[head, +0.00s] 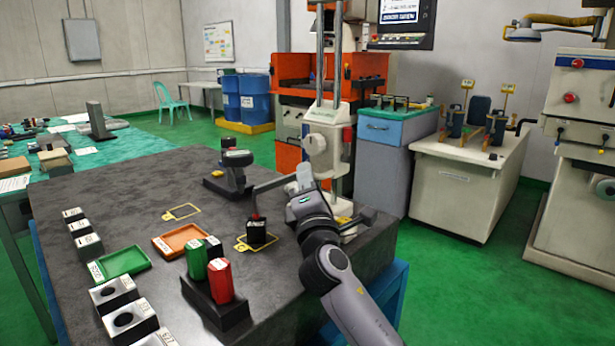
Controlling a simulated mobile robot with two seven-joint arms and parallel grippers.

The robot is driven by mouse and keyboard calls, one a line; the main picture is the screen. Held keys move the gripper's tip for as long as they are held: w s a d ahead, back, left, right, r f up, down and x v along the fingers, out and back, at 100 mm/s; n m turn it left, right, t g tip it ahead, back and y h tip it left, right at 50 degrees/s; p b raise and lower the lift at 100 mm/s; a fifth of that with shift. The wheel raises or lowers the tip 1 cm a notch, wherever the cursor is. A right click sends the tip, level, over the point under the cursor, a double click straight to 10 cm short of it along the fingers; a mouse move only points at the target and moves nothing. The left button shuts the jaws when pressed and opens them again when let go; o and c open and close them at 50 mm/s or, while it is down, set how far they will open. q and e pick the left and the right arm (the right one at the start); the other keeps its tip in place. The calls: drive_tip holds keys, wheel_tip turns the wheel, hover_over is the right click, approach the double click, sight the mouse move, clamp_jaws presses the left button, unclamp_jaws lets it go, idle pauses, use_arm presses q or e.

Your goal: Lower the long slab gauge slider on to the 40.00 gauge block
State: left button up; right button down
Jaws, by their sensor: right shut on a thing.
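The tall gauge stands at the table's right edge, with twin pale columns (320,60) and a white slider (328,137). A thin dark arm (268,186) reaches left and ends in a downward probe with a red tip. The tip is just above or touching a black block (257,232), probably the gauge block; I cannot read its label. The block stands upright on a yellow outline. My right gripper (304,186) is beside the slider, at the right end of the dark arm. It is shut on what looks like the slider; its fingertips are partly hidden. My left gripper is out of view.
A dark stand (232,180) is behind the block. An orange tray (180,241), green tray (122,262) and a holder (216,309) with green and red cylinders are to the left. Several grey blocks line the left edge.

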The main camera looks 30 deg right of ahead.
drive_tip(key=shift+f, duration=0.5)
drive_tip(key=c, duration=1.2)
unclamp_jaws()
drive_tip(key=shift+d, duration=0.1)
drive_tip(key=shift+o, duration=0.2)
drive_tip(key=shift+s, duration=0.1)
drive_tip(key=shift+s+a+f, duration=0.2)
drive_tip(key=shift+s, duration=0.05)
drive_tip(key=v, duration=0.2)
drive_tip(key=shift+s+a+f+b, duration=0.1)
drive_tip(key=shift+s+f+b, duration=0.15)
drive_tip(key=shift+b, duration=0.1)
drive_tip(key=s+a, duration=0.4)
drive_tip(key=s, duration=0.7)
drive_tip(key=shift+r, duration=0.25)
